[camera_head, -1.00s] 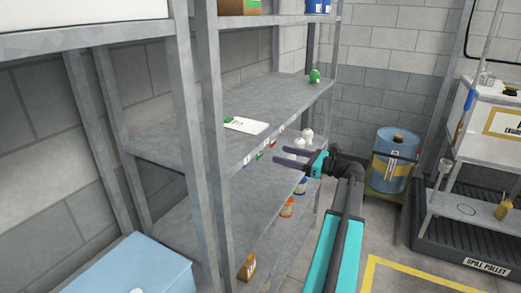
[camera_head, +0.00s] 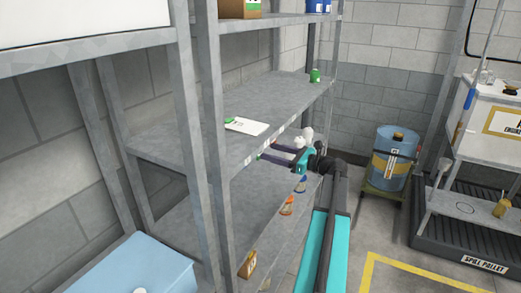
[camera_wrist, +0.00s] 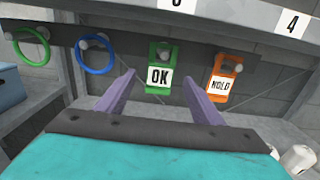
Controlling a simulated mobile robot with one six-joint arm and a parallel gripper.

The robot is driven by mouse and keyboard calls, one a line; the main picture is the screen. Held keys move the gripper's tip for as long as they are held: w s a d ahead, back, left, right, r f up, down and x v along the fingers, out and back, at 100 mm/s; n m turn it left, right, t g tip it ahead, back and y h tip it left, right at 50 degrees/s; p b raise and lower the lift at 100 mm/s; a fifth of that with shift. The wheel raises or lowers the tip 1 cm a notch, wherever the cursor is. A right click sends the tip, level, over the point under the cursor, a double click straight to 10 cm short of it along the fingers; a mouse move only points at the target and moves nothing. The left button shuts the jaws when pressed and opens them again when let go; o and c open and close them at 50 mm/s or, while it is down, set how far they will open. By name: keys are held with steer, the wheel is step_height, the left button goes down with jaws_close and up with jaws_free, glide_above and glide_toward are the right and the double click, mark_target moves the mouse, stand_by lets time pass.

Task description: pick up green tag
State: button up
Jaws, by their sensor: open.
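The green tag (camera_wrist: 165,54) hangs from a round peg on a dark rail in the wrist view, with a white label reading OK. My gripper (camera_wrist: 159,78) is open and empty, its two purple fingers pointing at the rail. The tag appears centred in the gap between the fingertips, just past them. In the head view my gripper (camera_head: 267,151) is at the middle shelf's front edge, and the green tag is mostly hidden there.
A green ring (camera_wrist: 31,62) and a blue ring (camera_wrist: 97,70) hang left of the tag. The shelf edge (camera_wrist: 225,22) runs above the rail. A white card (camera_head: 248,127) with a green mark lies on the shelf. White bottles (camera_head: 304,136) stand beyond my gripper.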

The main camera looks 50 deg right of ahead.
steer(key=p+x, duration=0.1)
steer(key=x, duration=0.2)
steer(key=shift+c, duration=0.4)
steer(key=shift+w, duration=0.1)
steer(key=c, duration=1)
